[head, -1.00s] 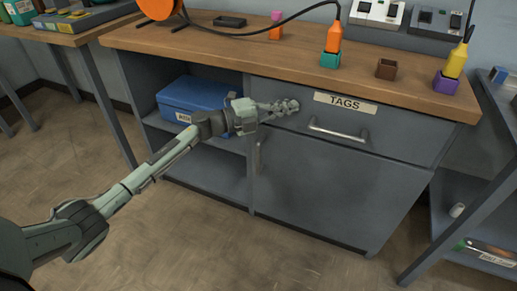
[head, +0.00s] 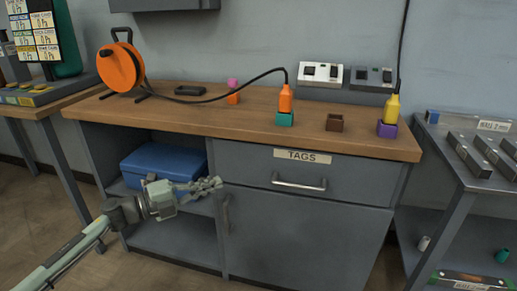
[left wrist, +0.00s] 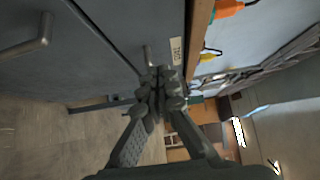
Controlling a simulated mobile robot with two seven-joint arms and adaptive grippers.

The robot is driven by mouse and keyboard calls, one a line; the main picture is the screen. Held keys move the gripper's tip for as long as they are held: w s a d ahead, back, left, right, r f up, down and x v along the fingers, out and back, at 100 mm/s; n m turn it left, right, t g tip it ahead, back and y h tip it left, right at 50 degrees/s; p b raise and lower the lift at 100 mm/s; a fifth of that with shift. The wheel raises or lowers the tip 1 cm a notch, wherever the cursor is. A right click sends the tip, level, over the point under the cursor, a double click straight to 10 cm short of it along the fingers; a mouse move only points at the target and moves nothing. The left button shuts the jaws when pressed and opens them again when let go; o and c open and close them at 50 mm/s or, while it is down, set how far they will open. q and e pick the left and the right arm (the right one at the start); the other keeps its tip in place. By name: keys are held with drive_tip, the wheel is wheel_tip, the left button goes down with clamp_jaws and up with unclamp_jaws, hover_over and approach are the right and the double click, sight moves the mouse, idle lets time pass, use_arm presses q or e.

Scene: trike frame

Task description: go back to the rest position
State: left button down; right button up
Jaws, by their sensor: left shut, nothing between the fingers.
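My left gripper (head: 212,186) is shut and empty in the head view. It is in front of the grey cabinet, between the open shelf side and the TAGS drawer. In the left wrist view its fingers (left wrist: 160,88) are together, with nothing between them. The TAGS drawer (head: 345,173) is closed, with a metal handle (head: 299,185) to the right of the gripper. The lower cabinet door (head: 300,230) looks closed. My right gripper does not show in either view.
A blue bin (head: 160,163) stands on the open shelf behind my left arm. A grey side table (head: 470,175) stands at the right.

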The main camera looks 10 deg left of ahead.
use_arm(q)
drive_tip(key=s+a+f+n+t+y+p, duration=0.1)
drive_tip(key=s+a+f+n+y, duration=0.2)
drive_tip(key=f+n+y, duration=0.5)
drive_tip(key=s+a+f+n+t+y+p, duration=0.15)
drive_tip(key=a+f+n+y, duration=0.35)
drive_tip(key=n, duration=0.6)
drive_tip(key=s+d+f+n+g, duration=0.2)
drive_tip(key=s+f+g, duration=0.1)
drive_tip(key=s, duration=0.5)
drive_tip(key=s+d+f+n+g+y, duration=0.1)
drive_tip(key=s+f+g, duration=0.3)
drive_tip(key=s, duration=0.5)
drive_tip(key=s+d+f+n+g+p, duration=0.1)
drive_tip(key=s+d+f+n+g, duration=0.2)
drive_tip(key=s+f, duration=0.3)
drive_tip(key=s+g, duration=0.1)
drive_tip(key=s, duration=0.2)
drive_tip(key=shift+n+y, duration=0.3)
drive_tip(key=shift+n, duration=0.1)
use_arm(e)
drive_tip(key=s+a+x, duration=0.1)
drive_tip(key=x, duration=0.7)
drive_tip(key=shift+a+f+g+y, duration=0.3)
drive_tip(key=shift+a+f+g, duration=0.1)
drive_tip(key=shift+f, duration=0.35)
use_arm(q)
drive_tip(key=shift+s+d+f+g, duration=0.1)
drive_tip(key=shift+g, duration=0.15)
